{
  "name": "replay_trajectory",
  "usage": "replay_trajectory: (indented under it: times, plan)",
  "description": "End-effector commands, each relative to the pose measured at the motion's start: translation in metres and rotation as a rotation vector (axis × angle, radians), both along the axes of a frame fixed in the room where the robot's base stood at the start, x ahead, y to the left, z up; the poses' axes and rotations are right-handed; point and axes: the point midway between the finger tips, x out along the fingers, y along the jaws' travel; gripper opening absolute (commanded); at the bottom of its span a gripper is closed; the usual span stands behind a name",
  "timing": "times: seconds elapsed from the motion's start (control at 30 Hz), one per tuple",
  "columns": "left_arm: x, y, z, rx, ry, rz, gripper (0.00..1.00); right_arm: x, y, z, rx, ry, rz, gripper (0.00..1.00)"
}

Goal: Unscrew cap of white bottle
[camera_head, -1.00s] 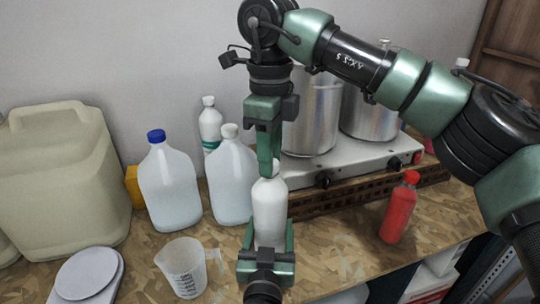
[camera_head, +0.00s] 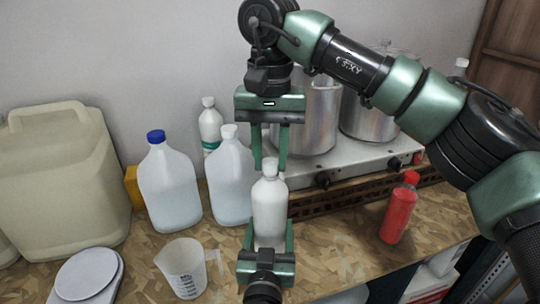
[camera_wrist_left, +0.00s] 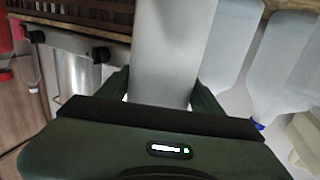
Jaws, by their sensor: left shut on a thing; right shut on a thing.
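The white bottle (camera_head: 269,210) stands upright in the middle of the head view. My left gripper (camera_head: 267,236) is shut on its lower body, one finger on each side. The bottle's body also shows between the left fingers in the left wrist view (camera_wrist_left: 170,50). The bottle's white cap (camera_head: 270,165) is at its top. My right gripper (camera_head: 270,163) points straight down from above, with its fingertips on both sides of the cap, shut on it. The right gripper is out of sight in the left wrist view.
Large bottles (camera_head: 170,190) and a beige canister (camera_head: 60,185) stand left. A measuring jug (camera_head: 183,270) and a scale (camera_head: 88,275) are at front left. A stove (camera_head: 350,160) with metal pots is behind. A red bottle (camera_head: 400,212) stands right, with bare table around it.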

Motion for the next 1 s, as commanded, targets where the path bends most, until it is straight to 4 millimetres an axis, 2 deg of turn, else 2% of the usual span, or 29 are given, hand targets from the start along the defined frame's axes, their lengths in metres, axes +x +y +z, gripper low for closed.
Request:
replay_trajectory:
  times: [0.5, 1.0]
  plan:
    - [0.000, 0.000, 0.000, -0.002, 0.000, 0.000, 0.00, 0.001, -0.001, 0.001, -0.001, -0.001, -0.002, 0.00]
    - [0.000, 0.000, 0.000, -0.002, 0.000, 0.001, 0.00, 0.001, 0.000, 0.018, 0.000, -0.002, -0.002, 0.00]
